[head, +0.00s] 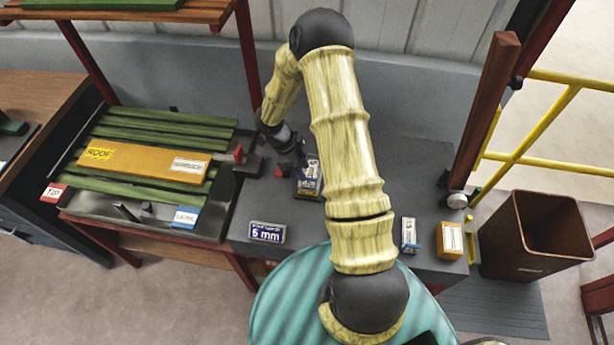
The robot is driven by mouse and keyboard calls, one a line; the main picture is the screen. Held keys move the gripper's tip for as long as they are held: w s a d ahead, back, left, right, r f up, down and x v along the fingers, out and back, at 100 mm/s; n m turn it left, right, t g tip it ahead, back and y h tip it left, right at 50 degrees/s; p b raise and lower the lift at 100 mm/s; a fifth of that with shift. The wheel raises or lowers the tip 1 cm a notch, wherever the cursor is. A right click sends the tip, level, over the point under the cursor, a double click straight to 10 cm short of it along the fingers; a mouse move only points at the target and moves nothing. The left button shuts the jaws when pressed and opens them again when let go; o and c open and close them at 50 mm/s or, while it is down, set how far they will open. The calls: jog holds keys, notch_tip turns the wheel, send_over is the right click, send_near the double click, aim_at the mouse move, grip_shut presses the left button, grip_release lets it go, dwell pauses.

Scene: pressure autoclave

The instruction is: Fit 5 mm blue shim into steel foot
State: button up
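A blue-and-white plate (266,233) reading what looks like "5 mm" lies at the front left of the grey bench. A small block (409,235) with a white label and a blue lower edge stands at the bench's front right; its print is too small to read surely. My gripper (292,161) points down over the bench, next to a small labelled piece (309,177) with white, dark and yellow parts. I cannot tell whether it touches that piece, or whether its fingers are open. I cannot make out for sure which thing is the steel foot.
A yellow-orange block (450,241) stands beside the blue-edged one. At left a dark tray (90,213) holds green slats and an orange board (140,164) marked "ROOF". A brown bin (533,236) and yellow railing (540,120) are at right. My arm crosses the bench's middle.

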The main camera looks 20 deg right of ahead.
jog(key=v, duration=0.6)
jog(key=shift+w+r, duration=0.1)
dwell(0.3)
jog(key=w+d+r+n+t+h, duration=0.1)
jog(key=w+r+n+t, duration=0.4)
jog(key=w+r+t, duration=0.1)
jog(key=a+r+n+t+y, duration=0.2)
jog(key=a+r+n+t, duration=0.1)
jog(key=a+r+n, duration=0.3)
jog(key=s+r+n+g+y, duration=0.1)
jog(key=s+r+n+g, duration=0.1)
jog(key=s+n, duration=0.5)
jog(key=s+r+n+g+y, duration=0.1)
jog(key=s+n, duration=0.5)
jog(key=s, duration=0.8)
jog(key=shift+a+r+n+g+y, duration=0.3)
jog(key=shift+a+r+n+g, duration=0.1)
jog(key=shift+a+g, duration=0.1)
